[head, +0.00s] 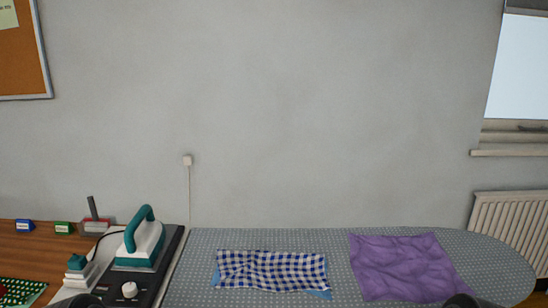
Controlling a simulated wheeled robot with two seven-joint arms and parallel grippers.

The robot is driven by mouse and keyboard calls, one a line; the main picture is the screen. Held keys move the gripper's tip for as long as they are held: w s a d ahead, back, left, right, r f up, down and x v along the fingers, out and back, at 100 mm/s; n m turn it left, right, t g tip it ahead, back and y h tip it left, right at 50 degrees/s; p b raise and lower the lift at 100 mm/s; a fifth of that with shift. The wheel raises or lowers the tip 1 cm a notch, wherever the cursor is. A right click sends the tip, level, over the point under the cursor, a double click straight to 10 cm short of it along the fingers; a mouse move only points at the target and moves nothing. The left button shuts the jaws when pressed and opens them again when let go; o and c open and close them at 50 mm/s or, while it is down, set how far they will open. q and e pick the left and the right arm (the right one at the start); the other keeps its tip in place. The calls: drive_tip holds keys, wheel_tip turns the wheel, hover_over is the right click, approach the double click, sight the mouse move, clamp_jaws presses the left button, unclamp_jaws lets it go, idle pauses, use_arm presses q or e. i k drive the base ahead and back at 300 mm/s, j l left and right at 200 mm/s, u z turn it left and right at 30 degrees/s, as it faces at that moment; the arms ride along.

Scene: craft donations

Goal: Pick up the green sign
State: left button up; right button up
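The green sign (62,228) is a small block with a white label on its front. It stands on the wooden table at the left, towards the back, between a blue sign (25,226) and a red sign-like piece (97,226). Nothing covers it and no gripper is near it. Only dark rounded parts of my own arms show at the bottom edge, one at the left and one at the right. The fingers of both grippers are out of view.
A teal iron (150,243) stands on a dark base right of the signs. A green dotted cloth (18,291) lies at front left. The grey dotted ironing board (340,241) holds a blue checked cloth (272,270) and a purple cloth (402,267). The wood (40,254) before the signs is bare.

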sight(62, 228)
drive_tip(key=u, duration=1.55)
